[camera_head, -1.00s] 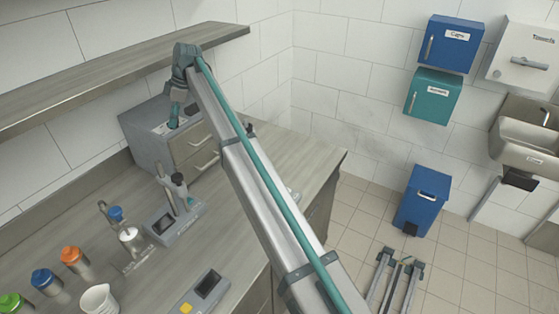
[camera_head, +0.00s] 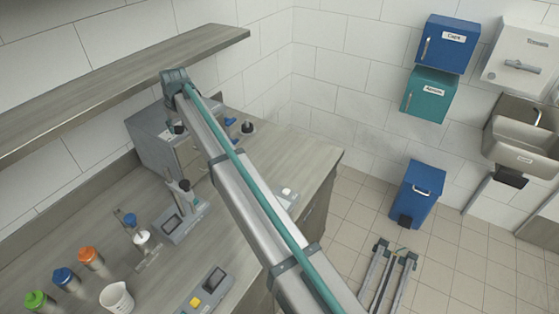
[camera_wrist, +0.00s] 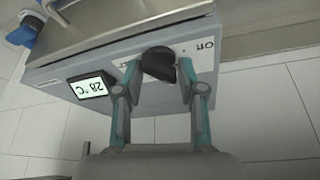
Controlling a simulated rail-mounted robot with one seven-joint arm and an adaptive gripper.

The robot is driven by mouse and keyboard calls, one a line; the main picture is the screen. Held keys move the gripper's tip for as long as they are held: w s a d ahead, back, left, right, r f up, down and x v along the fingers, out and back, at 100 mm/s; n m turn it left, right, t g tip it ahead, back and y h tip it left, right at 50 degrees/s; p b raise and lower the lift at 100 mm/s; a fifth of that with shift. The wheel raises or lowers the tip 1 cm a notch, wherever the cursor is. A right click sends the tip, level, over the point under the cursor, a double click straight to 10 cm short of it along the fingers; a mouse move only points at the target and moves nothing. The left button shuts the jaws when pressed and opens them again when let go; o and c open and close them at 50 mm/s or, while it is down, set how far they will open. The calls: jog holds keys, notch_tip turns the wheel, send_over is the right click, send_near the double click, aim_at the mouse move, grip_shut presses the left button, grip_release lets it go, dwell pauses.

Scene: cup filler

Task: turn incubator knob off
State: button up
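The incubator (camera_head: 150,140) is a grey box on the bench against the wall in the head view, partly behind my arm. The wrist view shows its panel (camera_wrist: 105,72) upside down, with a lit display (camera_wrist: 88,87) reading 28 °C. The black knob (camera_wrist: 159,64) is on this panel, with an "Off" label (camera_wrist: 206,47) to its right. My gripper (camera_wrist: 158,68) has its fingers apart, one on each side of the knob. A small gap seems to show by the left finger; firm contact cannot be seen. My gripper is not clearly visible in the head view.
A shelf (camera_head: 120,88) runs above the incubator. A stand device (camera_head: 183,212), several capped bottles (camera_head: 90,258) and a white beaker (camera_head: 117,297) stand on the bench (camera_head: 290,160). Blue and black items (camera_head: 240,125) lie right of my arm.

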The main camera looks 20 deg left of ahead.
jog(key=shift+s+a+r+m+t+h+p, duration=0.1)
jog(key=shift+r+m+t+h+p, duration=0.05)
jog(key=shift+m+p, duration=0.3)
jog(key=shift+s+r+m+t+h+p, duration=0.15)
jog(key=shift+m+p, duration=0.2)
jog(key=shift+m, duration=0.2)
jog(key=shift+f+m, duration=0.1)
jog(key=shift+m, duration=0.2)
jog(key=b+v, duration=0.5)
jog(key=v, duration=0.6)
jog(key=w+d+f+m+h, duration=0.1)
jog(key=w+d+f, duration=0.3)
jog(key=d+f, duration=0.8)
jog(key=w+d+f+m+h, duration=0.1)
jog(key=w+d+f, duration=0.3)
jog(key=d+f, duration=0.9)
jog(key=d+m, duration=0.1)
jog(key=d, duration=0.7)
jog(key=shift+w, duration=0.15)
jog(key=shift+a, duration=0.1)
